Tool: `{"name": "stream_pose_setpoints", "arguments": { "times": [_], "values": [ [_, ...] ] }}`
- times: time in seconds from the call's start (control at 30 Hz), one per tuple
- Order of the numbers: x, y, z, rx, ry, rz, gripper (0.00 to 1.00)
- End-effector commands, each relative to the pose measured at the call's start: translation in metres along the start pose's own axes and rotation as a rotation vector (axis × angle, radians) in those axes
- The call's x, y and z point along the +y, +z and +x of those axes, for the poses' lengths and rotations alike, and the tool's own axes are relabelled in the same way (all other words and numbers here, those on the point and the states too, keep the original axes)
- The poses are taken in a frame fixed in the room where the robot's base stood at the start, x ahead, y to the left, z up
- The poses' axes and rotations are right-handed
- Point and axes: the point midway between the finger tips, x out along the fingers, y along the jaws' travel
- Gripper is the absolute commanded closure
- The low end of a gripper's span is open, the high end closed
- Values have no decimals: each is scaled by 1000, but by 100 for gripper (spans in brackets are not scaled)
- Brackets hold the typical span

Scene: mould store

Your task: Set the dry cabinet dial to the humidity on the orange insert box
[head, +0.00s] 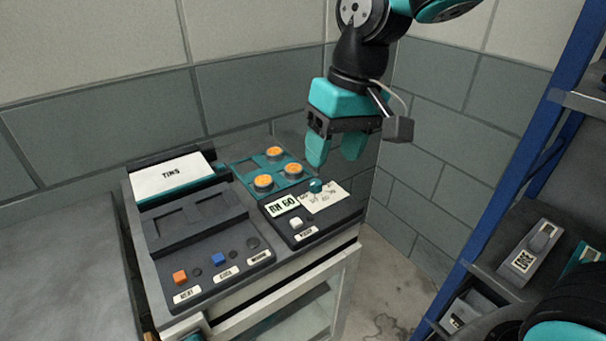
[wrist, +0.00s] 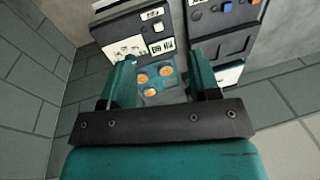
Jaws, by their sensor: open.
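The dial is a small teal knob (head: 316,186) on a white scale card (head: 327,199) with small numbers, on the dark panel on top of the cabinet (head: 290,284). A plate beside it reads "RH 60" (head: 283,205); it also shows in the wrist view (wrist: 162,46). My gripper (head: 335,157) is open and empty, pointing down above the back right of the cabinet, apart from the knob. In the wrist view my gripper (wrist: 161,65) has its left finger beside the scale card (wrist: 124,48). I cannot make out an orange insert box in either view.
A teal tray (head: 239,168) with orange round pieces lies behind the dial. A box labelled "TINS" (head: 172,175) stands at the back left. Orange (head: 180,277) and blue (head: 219,259) buttons sit in front. A blue-framed shelf (head: 519,172) with labelled boxes (head: 530,250) is at right.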

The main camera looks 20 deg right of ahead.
Motion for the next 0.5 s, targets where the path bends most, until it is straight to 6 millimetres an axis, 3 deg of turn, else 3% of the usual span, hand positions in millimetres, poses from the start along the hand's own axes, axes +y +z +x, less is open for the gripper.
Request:
{"name": "stream_pose_setpoints", "arguments": {
  "times": [0.03,0.1,0.2,0.33,0.5],
  "values": [
    [13,-33,-2,-12,36,89,44],
    [30,-70,-1,-19,83,214,44],
    [51,-110,5,-24,136,366,44],
    [68,-141,13,-26,177,495,44],
    [76,-152,24,-27,194,549,44]
  ]
}}
